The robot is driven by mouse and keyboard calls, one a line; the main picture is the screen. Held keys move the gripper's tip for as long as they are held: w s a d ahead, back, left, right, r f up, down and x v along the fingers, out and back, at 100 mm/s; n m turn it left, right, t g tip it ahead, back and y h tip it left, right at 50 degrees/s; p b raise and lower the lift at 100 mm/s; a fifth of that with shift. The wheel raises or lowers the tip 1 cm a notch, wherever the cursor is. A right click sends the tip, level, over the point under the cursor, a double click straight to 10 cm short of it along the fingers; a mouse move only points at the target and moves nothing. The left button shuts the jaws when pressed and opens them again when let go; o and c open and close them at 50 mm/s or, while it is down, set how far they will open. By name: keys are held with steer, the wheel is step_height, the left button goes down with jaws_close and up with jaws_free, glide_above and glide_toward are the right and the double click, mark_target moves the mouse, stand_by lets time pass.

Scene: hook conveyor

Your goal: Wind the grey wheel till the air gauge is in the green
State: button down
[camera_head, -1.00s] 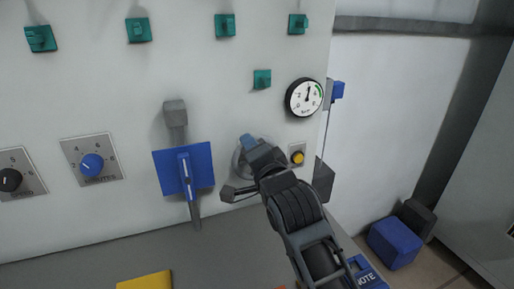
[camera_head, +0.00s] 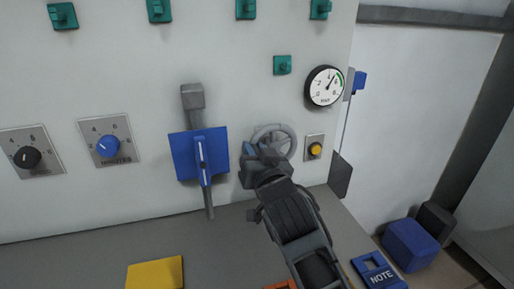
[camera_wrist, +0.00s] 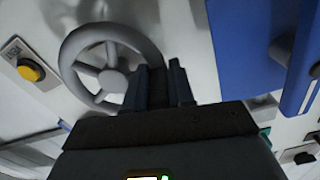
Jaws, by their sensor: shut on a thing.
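The grey wheel (camera_head: 276,139) is a spoked handwheel on the pale panel, partly hidden by my gripper. In the wrist view the wheel (camera_wrist: 112,81) shows its rim, spokes and hub. My gripper (camera_head: 258,154) is shut on the wheel's rim at its lower left in the head view. In the wrist view the fingers (camera_wrist: 166,85) close on the rim's right side. The round white air gauge (camera_head: 324,87) is above and right of the wheel. Its needle points up and right, near the lower end of the green arc, seemingly just short of it.
A blue plate with a lever (camera_head: 201,160) is close left of my gripper. A yellow button (camera_head: 315,149) is just right of the wheel. Dials (camera_head: 108,146) are farther left. A yellow block (camera_head: 155,274) and a blue NOTE holder (camera_head: 379,272) lie on the grey ledge below.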

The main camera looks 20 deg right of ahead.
steer(key=f+n, duration=0.1)
steer(key=n, duration=0.3)
steer(key=shift+a+f, duration=0.15)
steer(key=shift+f, duration=0.2)
steer(key=shift+d+f+n+p, duration=0.2)
steer(key=shift+f+n+p, duration=0.3)
steer(key=shift+n, duration=0.75)
steer(key=shift+d+f+n+p, duration=0.15)
steer(key=shift+f+n, duration=0.55)
steer(key=shift+n, duration=0.55)
steer(key=c, duration=1)
jaws_free()
steer(key=shift+s+b, duration=0.45)
steer(key=shift+s, duration=3.5)
